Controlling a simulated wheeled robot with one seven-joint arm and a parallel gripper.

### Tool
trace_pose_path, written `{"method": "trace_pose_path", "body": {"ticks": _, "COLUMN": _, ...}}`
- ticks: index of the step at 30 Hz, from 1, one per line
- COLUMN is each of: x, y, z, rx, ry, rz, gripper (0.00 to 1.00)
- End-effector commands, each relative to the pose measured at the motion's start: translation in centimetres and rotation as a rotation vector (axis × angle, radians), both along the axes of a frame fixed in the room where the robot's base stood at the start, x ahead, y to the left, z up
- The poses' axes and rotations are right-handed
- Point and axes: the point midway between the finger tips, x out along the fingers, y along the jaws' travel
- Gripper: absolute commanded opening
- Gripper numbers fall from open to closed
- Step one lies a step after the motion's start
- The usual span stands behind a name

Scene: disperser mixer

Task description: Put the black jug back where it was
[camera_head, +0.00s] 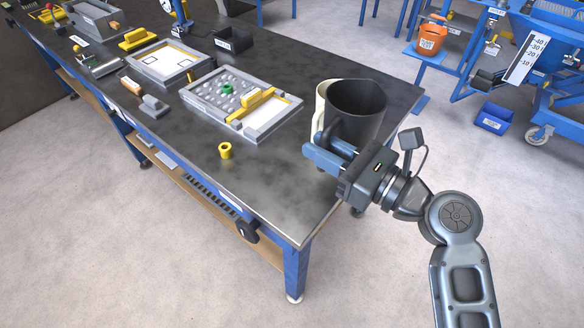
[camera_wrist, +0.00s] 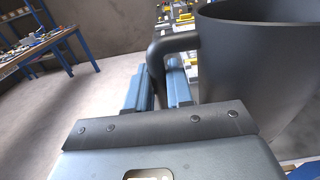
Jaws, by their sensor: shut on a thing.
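The black jug (camera_head: 357,103) is at the right end of the dark table (camera_head: 200,115) in the head view, upright and empty inside as far as I can see. My gripper (camera_head: 333,152) is shut on its handle, on the near side of the jug. In the wrist view the jug (camera_wrist: 262,70) fills the right side, and its handle (camera_wrist: 172,42) runs down between my blue fingers (camera_wrist: 162,88). A cream-coloured vessel (camera_head: 320,108) shows behind the jug to the left, mostly hidden by it. I cannot tell whether the jug touches the table.
A grey tray with pebbles (camera_head: 270,125) and a yellow tool lies left of the jug. A small yellow cup (camera_head: 225,151) stands near the front edge. Bare tabletop lies between them. An orange bucket (camera_head: 431,38) stands on a separate blue stand at the back right.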

Motion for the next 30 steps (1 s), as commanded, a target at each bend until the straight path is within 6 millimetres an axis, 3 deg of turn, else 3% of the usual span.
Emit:
{"method": "trace_pose_path", "body": {"ticks": 15, "x": 2.6, "y": 9.2, "z": -5.7, "rx": 0.0, "ry": -0.001, "rz": 0.002, "gripper": 0.0}}
{"method": "trace_pose_path", "body": {"ticks": 23, "x": 3.1, "y": 10.9, "z": -7.0, "rx": 0.0, "ry": -0.001, "rz": -0.001, "gripper": 0.0}}
{"method": "trace_pose_path", "body": {"ticks": 30, "x": 3.1, "y": 10.9, "z": -10.2, "rx": 0.001, "ry": 0.001, "rz": 0.001, "gripper": 0.0}}
